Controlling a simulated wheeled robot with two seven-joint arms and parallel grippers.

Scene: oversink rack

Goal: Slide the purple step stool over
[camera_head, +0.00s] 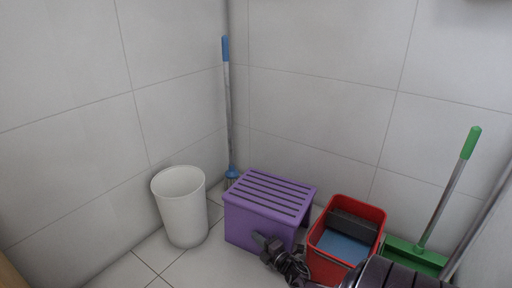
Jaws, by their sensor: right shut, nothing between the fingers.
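The purple step stool (268,198) stands upright on the floor near the corner, with a slatted top. My right gripper (264,240) is low in front of the stool's near side, its fingertips close to the side panel. It is shut with nothing in it. I cannot tell whether it touches the stool. My right arm comes in from the bottom right and hides part of the stool's lower right side. My left gripper is not in view.
A white bin (181,208) stands left of the stool. A blue-handled broom (228,110) leans in the corner behind. A red bucket (376,214) stands close on the stool's right, with a green dustpan (419,257) beyond. Clear floor lies at the front left.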

